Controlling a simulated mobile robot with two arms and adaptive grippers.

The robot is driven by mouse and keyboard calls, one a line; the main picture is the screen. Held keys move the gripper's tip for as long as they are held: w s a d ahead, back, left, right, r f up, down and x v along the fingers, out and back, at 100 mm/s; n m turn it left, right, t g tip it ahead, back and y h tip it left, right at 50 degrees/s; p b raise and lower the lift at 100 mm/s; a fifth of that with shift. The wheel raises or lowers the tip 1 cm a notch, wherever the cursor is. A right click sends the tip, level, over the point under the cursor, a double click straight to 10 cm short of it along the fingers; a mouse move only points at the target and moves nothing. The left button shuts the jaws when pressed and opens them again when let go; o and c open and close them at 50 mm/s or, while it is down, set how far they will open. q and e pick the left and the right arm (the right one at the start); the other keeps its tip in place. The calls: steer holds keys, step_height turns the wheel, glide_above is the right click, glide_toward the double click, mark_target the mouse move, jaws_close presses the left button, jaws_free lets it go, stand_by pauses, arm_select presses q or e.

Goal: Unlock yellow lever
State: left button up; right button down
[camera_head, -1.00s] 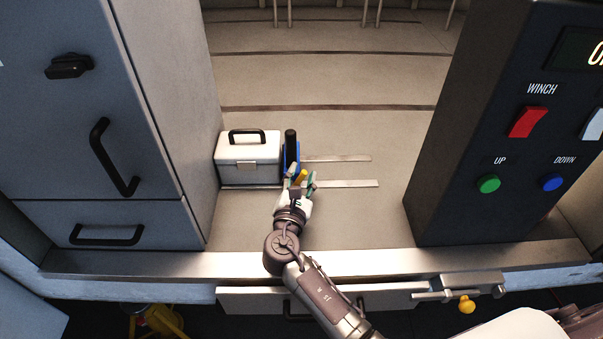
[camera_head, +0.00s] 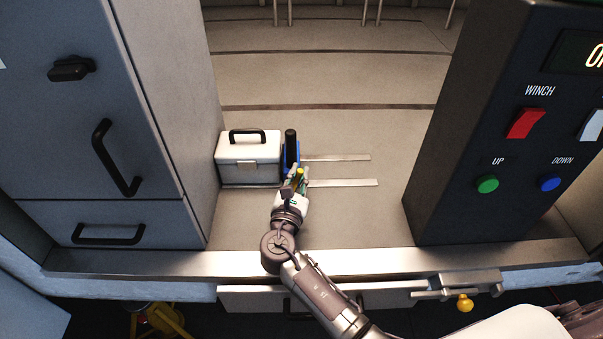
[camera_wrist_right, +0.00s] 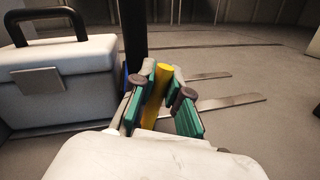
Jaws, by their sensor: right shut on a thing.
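The yellow lever (camera_wrist_right: 157,95) stands between the green-padded fingers of my right gripper (camera_wrist_right: 165,100) in the right wrist view. The fingers are shut on it. In the head view the lever (camera_head: 299,176) is a small yellow spot between the fingertips of my right gripper (camera_head: 296,180), just in front of a blue part with an upright black handle (camera_head: 291,145). The lever's lower end is hidden by the gripper. My left gripper is not in view.
A white case (camera_head: 248,162) with a black handle stands just left of my right gripper. A grey cabinet (camera_head: 165,110) rises at the left and a dark winch panel (camera_head: 500,130) at the right. The floor between gripper and panel is clear, with two metal strips.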

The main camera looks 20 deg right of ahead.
steer(key=shift+w+a+r+n+p, duration=0.15)
steer(key=shift+a+n, duration=0.1)
steer(key=shift+n, duration=0.25)
steer(key=shift+a+r+n+p, duration=0.15)
steer(key=shift+a+n, duration=0.05)
steer(key=shift+n, duration=0.3)
steer(key=shift+w+a+f+n+t, duration=0.15)
steer(key=shift+a+n+t, duration=0.25)
steer(key=shift+n, duration=0.5)
steer(key=c, duration=1.1)
jaws_free()
steer(key=shift+c, duration=0.2)
steer(key=shift+s, duration=0.2)
steer(key=v, duration=1.1)
steer(key=shift+s+a, duration=0.3)
steer(key=shift+f, duration=0.15)
